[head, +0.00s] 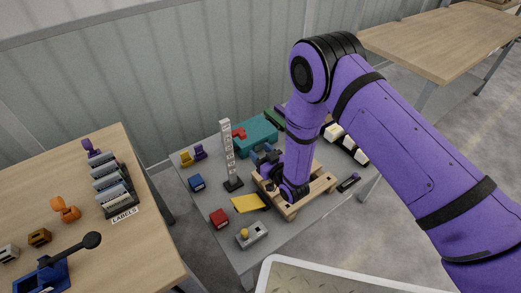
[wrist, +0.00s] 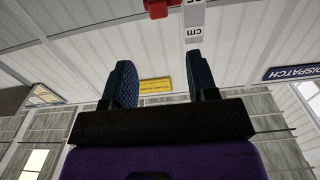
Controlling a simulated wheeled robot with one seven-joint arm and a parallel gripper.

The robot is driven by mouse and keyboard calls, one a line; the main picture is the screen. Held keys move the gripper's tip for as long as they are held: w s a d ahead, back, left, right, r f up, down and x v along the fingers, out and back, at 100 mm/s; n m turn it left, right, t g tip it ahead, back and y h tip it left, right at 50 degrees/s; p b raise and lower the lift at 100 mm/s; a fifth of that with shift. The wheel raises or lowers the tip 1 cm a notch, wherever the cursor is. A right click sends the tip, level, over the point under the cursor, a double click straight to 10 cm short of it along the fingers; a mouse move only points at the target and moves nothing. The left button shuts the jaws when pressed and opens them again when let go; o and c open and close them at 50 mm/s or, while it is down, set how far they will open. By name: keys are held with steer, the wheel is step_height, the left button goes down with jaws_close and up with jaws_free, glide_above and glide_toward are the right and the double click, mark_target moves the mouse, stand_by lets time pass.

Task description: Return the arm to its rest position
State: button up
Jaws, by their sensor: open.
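My purple arm reaches down from the right in the head view, its lower link standing over the wooden frame (head: 318,188) on the grey table. My gripper (wrist: 159,75) shows in the wrist view with its two dark textured fingers well apart and nothing between them. In the head view the gripper is small and partly hidden by my arm. Beyond the fingers in the wrist view are the end of a white post marked "cm" (wrist: 194,22) and a red object (wrist: 160,8); both look clear of the fingers.
The grey table also holds an upright measuring post (head: 227,150), a teal box (head: 258,134), a blue block (head: 196,183), a red block (head: 219,219), a yellow sheet (head: 247,203) and a button box (head: 252,235). A wooden table (head: 150,240) stands left, another (head: 440,45) at back right.

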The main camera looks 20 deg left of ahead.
steer(key=w+d+r+m+h, duration=0.15)
steer(key=w+d+r, duration=0.3)
steer(key=r, duration=0.55)
steer(key=w+d+r+m+h, duration=0.1)
steer(key=w+d+r+h, duration=0.25)
steer(key=w+r, duration=0.4)
steer(key=s+d+r+m+h, duration=0.2)
steer(key=s+d+r+h, duration=0.15)
steer(key=d+r, duration=1.35)
steer(key=s+d+r+m+g+h, duration=0.3)
steer(key=s+d+r+h, duration=0.1)
steer(key=s+d+r, duration=0.9)
steer(key=s+d+m+g, duration=0.1)
steer(key=s+d, duration=0.3)
steer(key=s, duration=0.7)
steer(key=s+d+m+g+h, duration=0.1)
steer(key=s+d, duration=0.3)
steer(key=s, duration=0.8)
steer(key=shift+r+g, duration=0.4)
steer(key=shift+g, duration=0.3)
